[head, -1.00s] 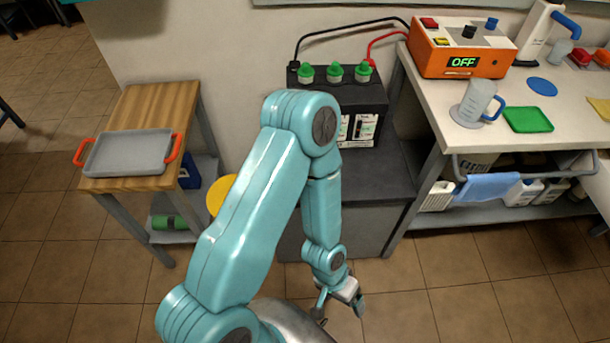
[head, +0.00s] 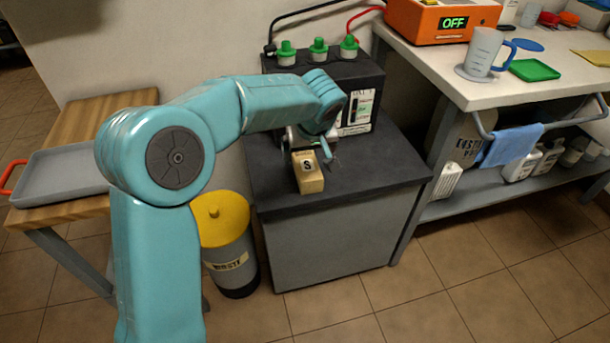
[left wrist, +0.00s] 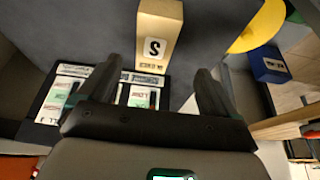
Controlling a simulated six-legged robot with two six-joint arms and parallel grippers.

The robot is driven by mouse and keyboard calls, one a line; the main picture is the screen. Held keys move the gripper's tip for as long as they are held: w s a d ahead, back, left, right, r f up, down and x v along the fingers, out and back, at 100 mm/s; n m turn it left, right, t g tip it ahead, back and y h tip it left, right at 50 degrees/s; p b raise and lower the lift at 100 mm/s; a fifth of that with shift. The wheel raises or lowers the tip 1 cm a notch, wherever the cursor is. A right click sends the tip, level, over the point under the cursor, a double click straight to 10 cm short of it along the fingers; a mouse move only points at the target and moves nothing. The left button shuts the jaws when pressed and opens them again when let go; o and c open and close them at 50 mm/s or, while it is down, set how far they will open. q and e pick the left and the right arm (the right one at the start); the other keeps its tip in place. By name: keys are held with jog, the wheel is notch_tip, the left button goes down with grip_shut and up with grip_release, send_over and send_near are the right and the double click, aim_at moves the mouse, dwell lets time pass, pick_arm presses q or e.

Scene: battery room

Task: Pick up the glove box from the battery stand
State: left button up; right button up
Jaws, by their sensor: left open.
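The glove box (head: 308,175) is a small tan box marked "S". It lies on the dark top of the battery stand (head: 375,175), in front of the black battery (head: 365,82). My left gripper (head: 316,149) is open just behind and above the box's far end. In the left wrist view, the glove box (left wrist: 160,28) shows ahead of the two open fingers, roughly in line with the gap between them (left wrist: 158,70). I see no grip on it. My arm hides part of the battery's front. My right gripper is not in view.
A yellow-lidded waste bin (head: 228,250) stands left of the stand. A grey tray (head: 60,175) sits on a wooden table at left. A white bench (head: 450,75) at right holds an orange charger (head: 440,18) and a jug (head: 484,52). The stand's right top is clear.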

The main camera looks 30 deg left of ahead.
aim_at(308, 166)
pick_arm(q)
jog(key=x, duration=0.3)
jog(key=b+x, duration=0.1)
jog(key=x, duration=0.1)
jog(key=shift+w+d+f, duration=0.1)
jog(key=shift+w+d, duration=0.05)
jog(key=shift+d, duration=0.1)
jog(key=b+x, duration=0.1)
jog(key=x, duration=0.3)
jog(key=shift+w+f, duration=0.25)
jog(key=shift+f, duration=0.05)
jog(key=shift+r, duration=0.1)
jog(key=c, duration=1.1)
